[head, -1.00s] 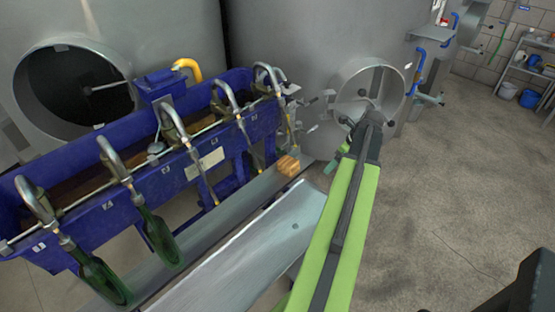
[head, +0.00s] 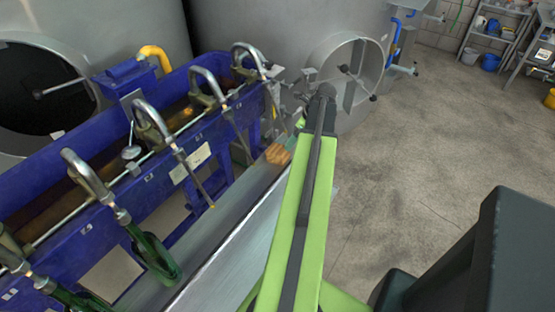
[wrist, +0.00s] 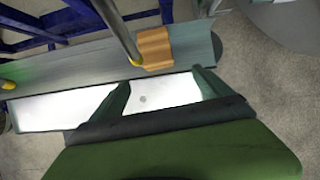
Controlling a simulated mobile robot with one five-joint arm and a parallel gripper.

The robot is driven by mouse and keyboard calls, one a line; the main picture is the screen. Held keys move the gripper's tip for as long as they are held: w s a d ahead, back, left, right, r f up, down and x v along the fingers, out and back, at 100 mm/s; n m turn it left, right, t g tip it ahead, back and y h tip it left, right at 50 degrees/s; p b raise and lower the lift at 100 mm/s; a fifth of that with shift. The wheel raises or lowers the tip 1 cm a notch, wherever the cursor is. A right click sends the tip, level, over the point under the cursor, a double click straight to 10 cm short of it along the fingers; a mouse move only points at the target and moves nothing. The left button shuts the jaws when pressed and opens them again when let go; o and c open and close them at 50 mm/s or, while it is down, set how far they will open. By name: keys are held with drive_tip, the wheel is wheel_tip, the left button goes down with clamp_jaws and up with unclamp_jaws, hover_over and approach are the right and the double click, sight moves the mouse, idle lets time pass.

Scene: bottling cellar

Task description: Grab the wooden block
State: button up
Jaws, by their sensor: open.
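The wooden block (head: 278,154) is small and orange-brown. It rests on the grey metal ledge (head: 225,205) below the blue filling machine, just left of my arm in the head view. In the wrist view the block (wrist: 155,48) is upper centre, on the ledge, beside a metal filler tube (wrist: 117,28) that overlaps its left edge. My gripper (wrist: 163,90) is open and empty, its two green fingers spread wide. The block lies ahead of the fingertips, roughly centred between them with a gap. The fingers cannot be made out in the head view.
The blue filling machine (head: 170,172) has several curved spouts above the ledge. Green bottles (head: 155,258) hang at its near left end. A steel tank with a round hatch (head: 346,85) stands behind. The concrete floor at right is clear up to shelves (head: 490,40).

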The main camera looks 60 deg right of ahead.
sight(286, 152)
drive_tip(key=b+x, duration=0.3)
drive_tip(key=x, duration=0.1)
drive_tip(key=b+x, duration=0.2)
drive_tip(key=x, duration=0.2)
drive_tip(key=shift+s+b, duration=0.25)
drive_tip(key=shift+b, duration=0.15)
drive_tip(key=shift+w, duration=0.1)
drive_tip(key=b+x, duration=0.5)
drive_tip(key=shift+a+f, duration=0.2)
drive_tip(key=shift+r, duration=0.2)
drive_tip(key=c, duration=1.7)
drive_tip(key=shift+o, duration=0.2)
drive_tip(key=shift+p, duration=0.3)
